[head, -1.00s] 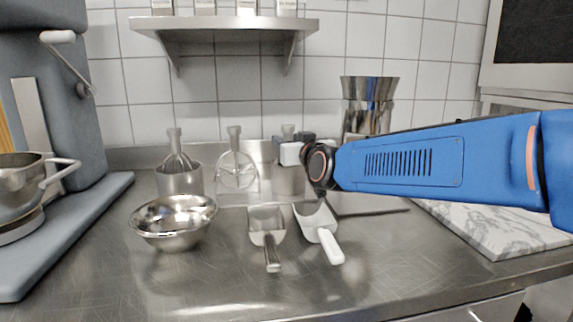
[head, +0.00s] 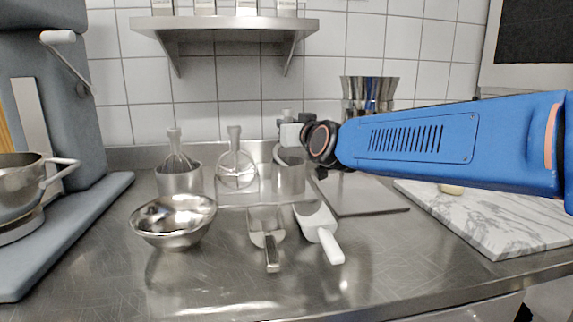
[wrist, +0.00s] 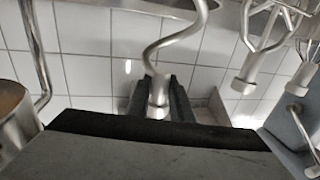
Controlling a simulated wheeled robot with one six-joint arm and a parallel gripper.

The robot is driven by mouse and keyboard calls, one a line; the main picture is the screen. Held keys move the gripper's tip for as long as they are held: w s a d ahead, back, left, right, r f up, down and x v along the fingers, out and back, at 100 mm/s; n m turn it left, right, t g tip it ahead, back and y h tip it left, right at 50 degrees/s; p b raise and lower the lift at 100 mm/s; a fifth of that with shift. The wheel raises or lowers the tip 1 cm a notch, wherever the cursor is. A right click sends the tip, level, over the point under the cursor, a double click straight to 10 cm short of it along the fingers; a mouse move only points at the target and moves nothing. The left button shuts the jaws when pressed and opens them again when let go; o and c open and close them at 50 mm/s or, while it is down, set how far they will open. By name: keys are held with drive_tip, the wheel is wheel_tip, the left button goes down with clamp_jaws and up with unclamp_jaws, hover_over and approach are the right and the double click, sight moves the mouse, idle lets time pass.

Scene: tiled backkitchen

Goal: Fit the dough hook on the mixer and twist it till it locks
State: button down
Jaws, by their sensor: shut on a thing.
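The dough hook (wrist: 185,38) is a pale metal spiral, and its shank sits between the two dark fingers of my gripper (wrist: 158,100) in the wrist view. In the head view my gripper (head: 289,131) is shut on the shank, with the hook's curve (head: 282,156) hanging below at the mouth of a steel holder (head: 290,180). I cannot tell whether the hook's lower end is still inside it. The grey-blue mixer (head: 88,135) stands at the far left, well apart from my gripper; its hook socket is out of view.
A whisk in a steel holder (head: 180,181) and a flat beater (head: 236,168) stand left of my gripper. A shiny bowl (head: 172,222) and two scoops (head: 267,232) lie in front. The mixer bowl (head: 22,182) is at left. A wall shelf (head: 225,27) hangs above.

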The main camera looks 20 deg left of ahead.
sight(288, 108)
drive_tip(key=shift+r, duration=3.05)
